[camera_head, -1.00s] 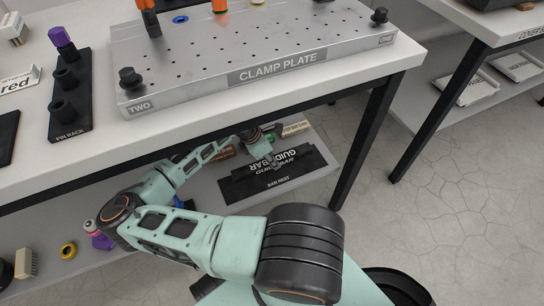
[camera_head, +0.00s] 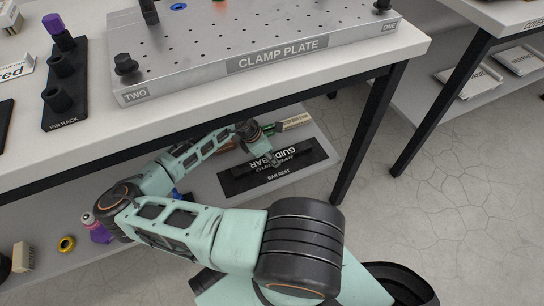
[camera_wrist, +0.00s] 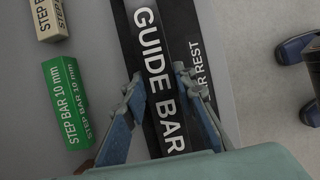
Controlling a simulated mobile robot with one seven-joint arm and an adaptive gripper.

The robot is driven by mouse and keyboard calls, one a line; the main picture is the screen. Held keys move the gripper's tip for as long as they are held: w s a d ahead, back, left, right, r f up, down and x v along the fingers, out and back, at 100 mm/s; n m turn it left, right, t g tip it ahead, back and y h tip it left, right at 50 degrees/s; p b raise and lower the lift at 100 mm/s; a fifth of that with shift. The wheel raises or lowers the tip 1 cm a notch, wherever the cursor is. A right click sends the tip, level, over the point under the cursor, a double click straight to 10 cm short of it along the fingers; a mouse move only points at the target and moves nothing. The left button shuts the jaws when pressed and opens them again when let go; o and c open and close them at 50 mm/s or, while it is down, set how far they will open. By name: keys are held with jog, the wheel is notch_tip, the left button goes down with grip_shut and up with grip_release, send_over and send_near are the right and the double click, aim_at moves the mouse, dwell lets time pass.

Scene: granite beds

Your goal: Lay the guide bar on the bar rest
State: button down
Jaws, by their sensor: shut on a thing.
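The guide bar (camera_wrist: 150,45) is a long dark bar with white lettering. My gripper (camera_wrist: 158,80) is shut on it, with one finger along each long side. The black bar rest (camera_wrist: 200,35) shows along the bar's right side in the wrist view, its label partly hidden by a finger. In the head view the guide bar (camera_head: 290,155) lies lengthwise over the bar rest (camera_head: 238,185), on the low shelf under the table. The bar looks at or very close to the rest; I cannot tell whether they touch. My gripper hides part of the bar.
A green step bar (camera_wrist: 68,100) and a beige step bar (camera_wrist: 48,18) lie left of the rest in the wrist view. The tabletop with the clamp plate (camera_head: 250,50) overhangs the shelf. A black table leg (camera_head: 365,130) stands right of the rest.

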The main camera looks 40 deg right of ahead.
jog(key=shift+f, duration=0.35)
dwell(0.3)
jog(key=c, duration=1.6)
grip_release()
jog(key=shift+o, duration=0.5)
jog(key=shift+f, duration=0.1)
